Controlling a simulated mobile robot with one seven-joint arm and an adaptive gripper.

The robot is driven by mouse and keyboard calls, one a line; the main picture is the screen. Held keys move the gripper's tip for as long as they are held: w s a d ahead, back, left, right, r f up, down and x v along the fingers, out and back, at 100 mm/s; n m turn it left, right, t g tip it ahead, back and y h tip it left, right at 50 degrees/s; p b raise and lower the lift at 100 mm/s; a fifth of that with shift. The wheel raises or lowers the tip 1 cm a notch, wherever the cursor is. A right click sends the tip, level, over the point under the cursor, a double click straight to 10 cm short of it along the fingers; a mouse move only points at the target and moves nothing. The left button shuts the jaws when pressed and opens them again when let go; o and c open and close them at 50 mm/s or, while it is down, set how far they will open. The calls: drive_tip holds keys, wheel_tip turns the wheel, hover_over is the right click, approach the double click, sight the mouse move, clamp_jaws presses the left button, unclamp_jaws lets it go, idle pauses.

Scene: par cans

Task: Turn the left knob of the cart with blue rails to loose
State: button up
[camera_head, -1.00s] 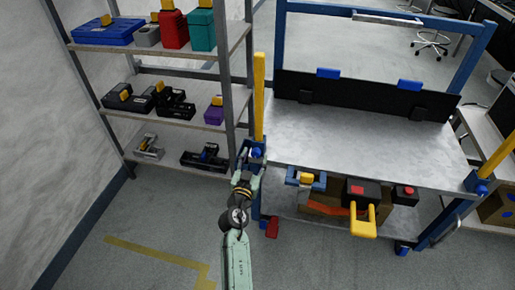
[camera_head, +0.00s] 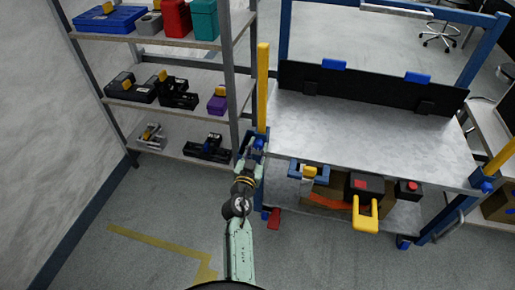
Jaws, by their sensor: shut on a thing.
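The cart with blue rails (camera_head: 375,135) stands right of centre, with a grey metal top. Its left knob (camera_head: 259,144) is blue and sits at the front left corner, below an upright yellow bar (camera_head: 263,85). My gripper (camera_head: 253,150) is at this knob and shut on it; the fingers hide much of the knob, so its turn angle cannot be read. The right knob (camera_head: 487,186) is blue, at the front right corner below another yellow bar (camera_head: 500,155).
A shelf rack (camera_head: 165,105) with cases and tools stands close to the left of the cart. The floor (camera_head: 150,215) at front left is clear.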

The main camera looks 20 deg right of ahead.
clamp_jaws()
